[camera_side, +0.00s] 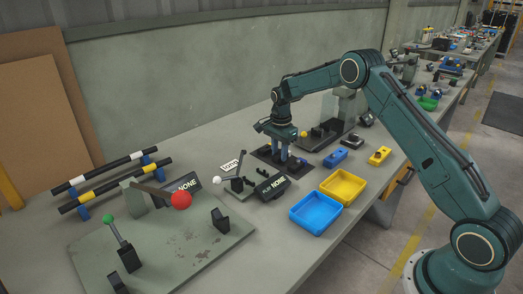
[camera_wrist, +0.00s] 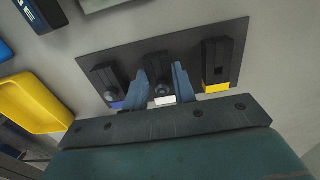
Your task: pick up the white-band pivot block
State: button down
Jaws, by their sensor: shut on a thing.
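The white-band pivot block (camera_wrist: 160,72) is a black block with a white band at its near end, in the middle of a row on a dark plate (camera_wrist: 142,51). My gripper (camera_wrist: 163,84) has one finger on each side of it and is shut on it. I cannot tell whether it is raised off the plate. A blue-band block (camera_wrist: 106,77) stands to its left and a yellow-band block (camera_wrist: 217,62) to its right, both clear of the fingers. In the side view my gripper (camera_side: 284,158) points down over the dark plate (camera_side: 266,155); the white band cannot be made out there.
A yellow tray (camera_side: 343,187) and a blue tray (camera_side: 316,214) stand near the bench's front edge. A blue part (camera_side: 335,157) and a yellow part (camera_side: 379,155) lie behind them.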

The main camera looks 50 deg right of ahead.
aim_at(279, 155)
jog(key=shift+r, duration=2.75)
